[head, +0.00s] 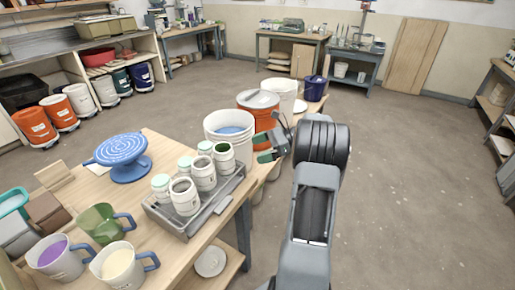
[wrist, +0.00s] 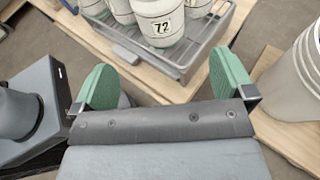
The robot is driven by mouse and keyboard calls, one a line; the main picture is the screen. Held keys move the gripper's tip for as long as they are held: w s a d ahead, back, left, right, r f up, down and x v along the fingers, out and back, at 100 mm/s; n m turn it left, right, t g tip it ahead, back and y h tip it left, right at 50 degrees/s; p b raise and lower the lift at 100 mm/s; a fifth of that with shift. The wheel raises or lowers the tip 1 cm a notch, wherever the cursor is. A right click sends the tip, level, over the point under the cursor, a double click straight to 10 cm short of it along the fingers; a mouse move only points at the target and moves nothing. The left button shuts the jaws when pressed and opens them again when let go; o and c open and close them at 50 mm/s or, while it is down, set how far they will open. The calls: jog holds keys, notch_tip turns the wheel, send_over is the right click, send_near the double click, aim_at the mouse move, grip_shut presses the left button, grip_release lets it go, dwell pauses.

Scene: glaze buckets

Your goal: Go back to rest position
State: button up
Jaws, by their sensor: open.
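My arm reaches up from the bottom of the head view, and my gripper (head: 268,142) is above the right edge of the near table, in front of the buckets. In the wrist view my gripper (wrist: 165,84) shows two green finger pads spread wide with nothing between them. The grey tray (head: 222,205) with several white jars lies left of my gripper. In the wrist view the tray (wrist: 188,65) is beyond the fingertips, with a jar marked 72 (wrist: 160,22).
A blue turntable (head: 124,155), green mug (head: 102,224), purple-filled mug (head: 58,258) and cream-filled mug (head: 120,265) stand on the near table (head: 165,150). Another white bucket (head: 282,90) and a dark blue bucket (head: 314,87) are farther back. The floor to the right (head: 420,170) is clear.

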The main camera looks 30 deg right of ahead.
dwell(0.3)
jog(key=s+a+f+n+g+h+p, duration=0.1)
jog(key=s+a+f+n+g+h, duration=0.35)
jog(key=s+f+n+h, duration=0.2)
jog(key=s+a+r+n+t+h+p, duration=0.1)
jog(key=s+a+r+n+h+p, duration=0.1)
jog(key=s+a+r+n, duration=0.3)
jog(key=s+a+r+n+t+h+p, duration=0.1)
jog(key=s+a+r+n+h+p, duration=0.2)
jog(key=s+a+r+n+h, duration=0.2)
jog(key=a+r+n, duration=0.3)
jog(key=a+n, duration=0.3)
jog(key=a, duration=0.1)
jog(key=shift+s, duration=0.4)
dwell(0.9)
